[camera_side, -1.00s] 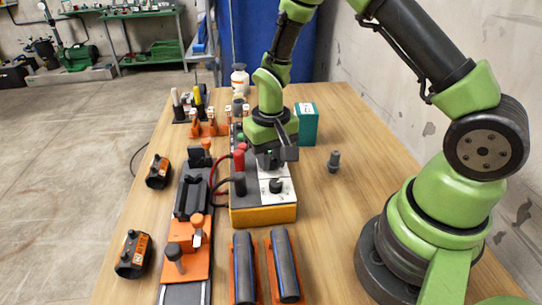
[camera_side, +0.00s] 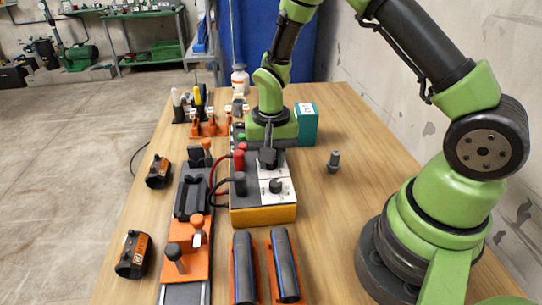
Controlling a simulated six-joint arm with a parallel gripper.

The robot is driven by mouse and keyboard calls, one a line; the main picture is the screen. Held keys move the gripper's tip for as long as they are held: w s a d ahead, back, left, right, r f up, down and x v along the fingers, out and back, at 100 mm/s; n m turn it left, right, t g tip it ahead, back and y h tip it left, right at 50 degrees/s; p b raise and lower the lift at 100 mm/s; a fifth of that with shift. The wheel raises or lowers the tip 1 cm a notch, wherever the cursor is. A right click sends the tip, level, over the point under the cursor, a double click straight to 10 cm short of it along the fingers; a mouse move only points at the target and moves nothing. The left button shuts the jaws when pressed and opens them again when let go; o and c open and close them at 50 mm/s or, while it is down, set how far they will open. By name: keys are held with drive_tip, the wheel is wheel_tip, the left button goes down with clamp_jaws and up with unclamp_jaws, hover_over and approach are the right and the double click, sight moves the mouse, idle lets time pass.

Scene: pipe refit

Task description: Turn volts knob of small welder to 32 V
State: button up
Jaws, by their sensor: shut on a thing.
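The small welder (camera_side: 250,216) is a dark box with an orange-yellow base, in the middle of the table. Its white panel (camera_side: 286,194) faces up. A near black knob (camera_side: 276,187) stands free on that panel. My gripper (camera_side: 267,160) points down over the far part of the panel and is shut on the far knob, which the fingers hide. The labels and scale are too small to read, so I cannot tell which knob is volts or its setting.
Red and black cable plugs (camera_side: 239,160) stand close left of my gripper. A clamp rig (camera_side: 190,230) with an orange carriage lies further left. Two dark pipes (camera_side: 285,265) lie in front of the welder. A teal box (camera_side: 306,125) stands behind right. A small grey fitting (camera_side: 334,161) stands on clear table at right.

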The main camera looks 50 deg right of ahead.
drive_tip(key=o, duration=0.9)
drive_tip(key=shift+r, duration=0.15)
wheel_tip(320, 180, up, 8)
drive_tip(key=shift+r, duration=0.85)
drive_tip(key=s+a+r+n+t, duration=0.1)
drive_tip(key=s+r+t, duration=0.1)
drive_tip(key=s+r, duration=0.3)
drive_tip(key=s+a+r+n+t+y, duration=0.1)
drive_tip(key=s+r+n+t, duration=0.1)
drive_tip(key=s+r, duration=0.3)
drive_tip(key=s+a+r+n+t+y, duration=0.1)
drive_tip(key=s+a+r+n+t, duration=0.1)
drive_tip(key=s+r, duration=0.3)
drive_tip(key=shift+s+a+t, duration=0.1)
drive_tip(key=shift+s+t, duration=0.45)
drive_tip(key=shift+t, duration=0.05)
